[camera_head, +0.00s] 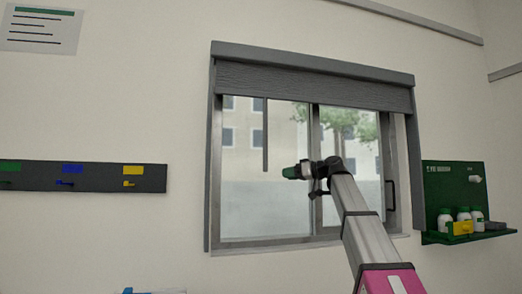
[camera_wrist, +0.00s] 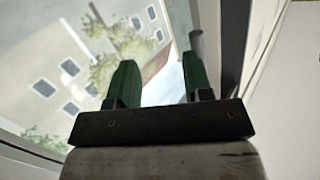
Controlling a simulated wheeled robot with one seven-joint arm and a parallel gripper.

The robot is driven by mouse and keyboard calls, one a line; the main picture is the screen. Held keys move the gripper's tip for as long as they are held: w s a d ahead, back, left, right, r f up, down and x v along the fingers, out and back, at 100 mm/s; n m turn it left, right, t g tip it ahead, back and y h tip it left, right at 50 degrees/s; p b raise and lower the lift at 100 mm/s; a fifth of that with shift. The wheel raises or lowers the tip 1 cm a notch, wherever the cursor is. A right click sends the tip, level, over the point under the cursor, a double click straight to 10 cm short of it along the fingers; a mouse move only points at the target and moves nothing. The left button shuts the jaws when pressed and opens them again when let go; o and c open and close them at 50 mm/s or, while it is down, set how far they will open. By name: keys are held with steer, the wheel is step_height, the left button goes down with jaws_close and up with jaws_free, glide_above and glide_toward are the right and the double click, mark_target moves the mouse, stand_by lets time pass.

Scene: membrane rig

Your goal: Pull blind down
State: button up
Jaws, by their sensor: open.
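The grey blind (camera_head: 310,84) is a short ribbed band across the top of the window, with most of the glass bare below it. A thin dark pull strip (camera_head: 265,135) hangs straight down from it, left of the window's middle. My gripper (camera_head: 289,172), with green fingers, is just right of the strip's lower end in the picture. In the wrist view my gripper (camera_wrist: 160,82) is open, with nothing visible between the fingers. A grey bar-like piece (camera_wrist: 196,44) shows beyond the right finger; I cannot tell whether it is the strip.
The window frame (camera_head: 213,170) surrounds sliding panes with a dark handle (camera_head: 390,195) at right. A green shelf board (camera_head: 453,185) with white bottles is mounted to the right. A dark hook rail (camera_head: 85,176) and a paper notice (camera_head: 40,29) are on the left wall.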

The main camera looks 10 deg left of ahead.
steer(key=s+r+n+g+y, duration=0.1)
steer(key=s+r+n+y, duration=0.2)
steer(key=r, duration=0.7)
steer(key=w+a+h, duration=0.1)
steer(key=a, duration=1)
steer(key=shift+w+a, duration=0.2)
steer(key=shift+w, duration=0.1)
steer(key=shift+r, duration=0.15)
steer(key=shift+c, duration=0.3)
jaws_close()
